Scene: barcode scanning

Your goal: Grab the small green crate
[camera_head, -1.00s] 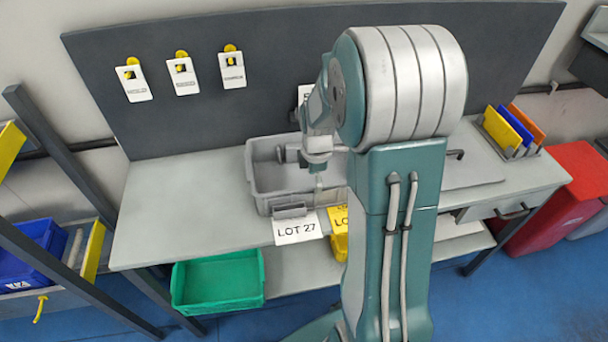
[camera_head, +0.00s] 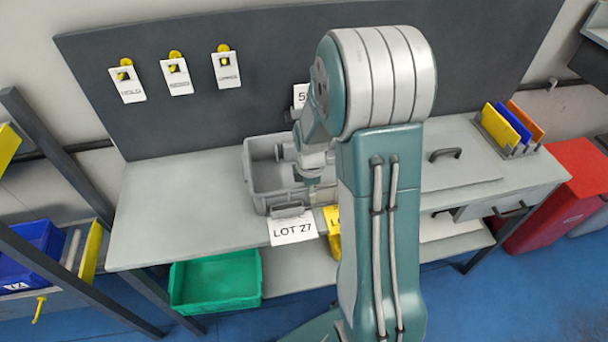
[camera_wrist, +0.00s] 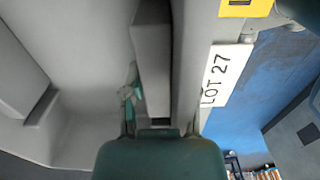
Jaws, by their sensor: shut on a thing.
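The green crate (camera_head: 215,303) sits low on the shelf below the bench, at the left, open on top and apparently empty. My gripper (camera_head: 314,190) is up at the front wall of a grey crate (camera_head: 254,178) on the bench, away from the green one. In the wrist view my gripper (camera_wrist: 160,125) has a finger on each side of the grey crate's wall (camera_wrist: 185,60) and is shut on it. The fingertips are partly hidden in the head view. The green crate is not in the wrist view.
A LOT 27 label (camera_head: 293,228) hangs at the grey crate's front. A yellow bin (camera_head: 333,245) is partly hidden behind my arm. A dark rack post (camera_head: 55,160) stands left of the bench. The left bench top (camera_head: 180,205) is clear.

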